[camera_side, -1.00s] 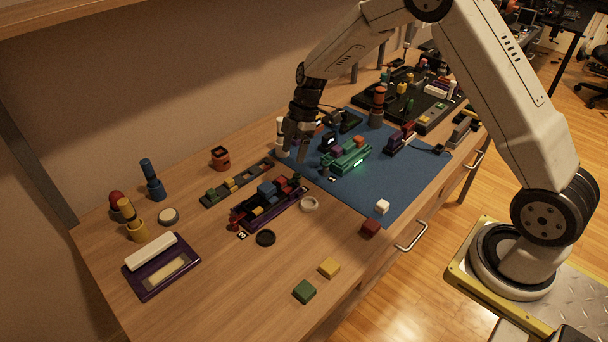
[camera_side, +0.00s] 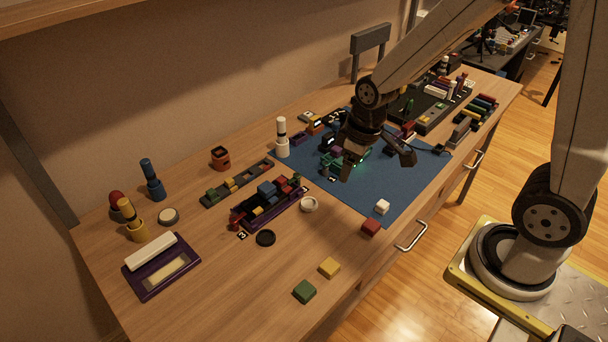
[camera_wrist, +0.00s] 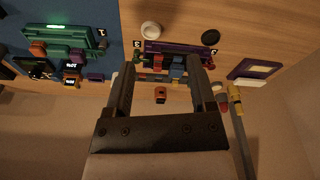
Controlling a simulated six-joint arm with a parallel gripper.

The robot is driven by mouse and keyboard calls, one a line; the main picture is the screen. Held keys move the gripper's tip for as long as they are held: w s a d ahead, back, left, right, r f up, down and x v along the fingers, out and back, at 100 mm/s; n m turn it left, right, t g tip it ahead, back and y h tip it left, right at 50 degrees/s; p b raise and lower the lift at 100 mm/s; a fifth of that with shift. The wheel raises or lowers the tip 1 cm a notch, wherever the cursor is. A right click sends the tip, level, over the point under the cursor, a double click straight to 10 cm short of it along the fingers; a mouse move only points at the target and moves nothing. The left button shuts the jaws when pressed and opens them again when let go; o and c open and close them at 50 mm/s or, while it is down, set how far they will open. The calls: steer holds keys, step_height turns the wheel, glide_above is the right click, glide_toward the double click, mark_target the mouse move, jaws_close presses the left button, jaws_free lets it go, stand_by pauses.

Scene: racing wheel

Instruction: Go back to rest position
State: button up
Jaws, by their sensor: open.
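My gripper (camera_side: 378,168) is open and empty in the side view. It hangs above the blue mat (camera_side: 385,195), over the green lit tray (camera_side: 328,160), which it partly hides. In the wrist view the two fingers of my gripper (camera_wrist: 160,72) stand wide apart with nothing between their tips. That view looks down on the green tray (camera_wrist: 60,40) at the upper left and a purple tray of coloured blocks (camera_wrist: 200,48) beyond the fingers.
A white-topped stamp (camera_side: 282,148) stands upright at the mat's left edge. The purple tray (camera_side: 282,211) lies left of the mat.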

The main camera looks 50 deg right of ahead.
steer(key=s+m, duration=0.1)
steer(key=s, duration=0.1)
steer(key=s+m, duration=0.2)
steer(key=s, duration=0.1)
steer(key=shift+a+t, duration=0.1)
steer(key=shift+t, duration=0.2)
